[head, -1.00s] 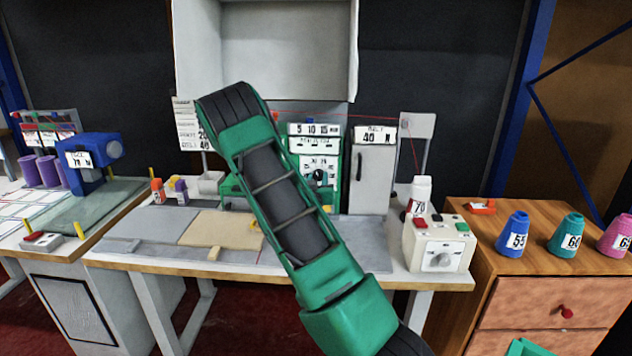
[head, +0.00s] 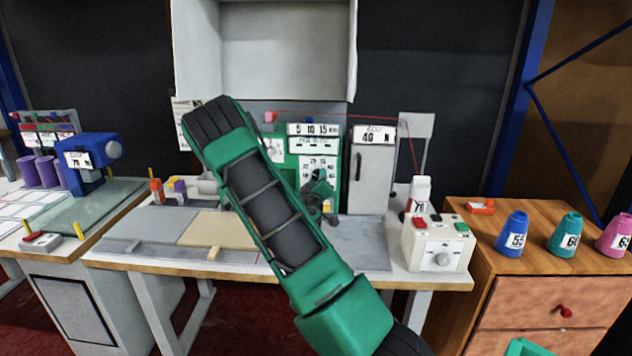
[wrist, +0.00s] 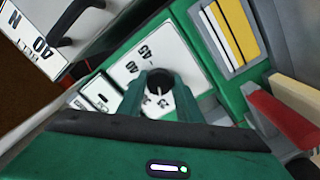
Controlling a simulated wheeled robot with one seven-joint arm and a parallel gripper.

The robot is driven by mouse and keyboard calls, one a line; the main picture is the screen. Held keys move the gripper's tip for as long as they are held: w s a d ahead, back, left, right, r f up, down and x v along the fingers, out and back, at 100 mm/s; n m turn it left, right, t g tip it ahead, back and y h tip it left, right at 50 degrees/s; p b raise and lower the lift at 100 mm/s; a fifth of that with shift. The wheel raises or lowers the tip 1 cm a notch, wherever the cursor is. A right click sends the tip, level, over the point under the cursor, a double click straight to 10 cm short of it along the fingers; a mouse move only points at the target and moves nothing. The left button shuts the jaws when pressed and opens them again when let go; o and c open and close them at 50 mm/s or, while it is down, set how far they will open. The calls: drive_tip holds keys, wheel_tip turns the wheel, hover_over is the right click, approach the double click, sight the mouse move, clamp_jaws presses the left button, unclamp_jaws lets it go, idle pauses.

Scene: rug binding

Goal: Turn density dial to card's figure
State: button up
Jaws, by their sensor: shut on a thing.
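The green machine (head: 290,145) stands at the back of the grey bench, with a white dial plate (head: 318,163) on its front. My gripper (head: 320,190) is at the lower part of this plate. In the wrist view my gripper (wrist: 160,98) is shut on the dark round dial (wrist: 159,80), with a green finger on either side. A pale mark shows on the dial. Printed figures, including 40 and 45, show on the plate (wrist: 150,45); others are hidden by my fingers. A white card (head: 184,122) hangs left of the machine, mostly hidden behind my arm.
A grey cabinet (head: 372,170) marked 40 N stands right of the machine. A control box (head: 438,245) with a knob and buttons is at the bench's right end. Numbered cones (head: 513,233) stand on the wooden drawers. A red lever (wrist: 285,118) is near my gripper.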

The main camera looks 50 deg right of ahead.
drive_tip(key=shift+w+a+f+n, duration=0.15)
drive_tip(key=shift+w+a+n, duration=0.1)
drive_tip(key=shift+a+n, duration=0.05)
drive_tip(key=o, duration=1)
drive_tip(key=shift+o, duration=0.2)
drive_tip(key=shift+s+d, duration=0.1)
drive_tip(key=v, duration=1)
drive_tip(key=shift+a, duration=0.35)
drive_tip(key=shift+s, duration=0.15)
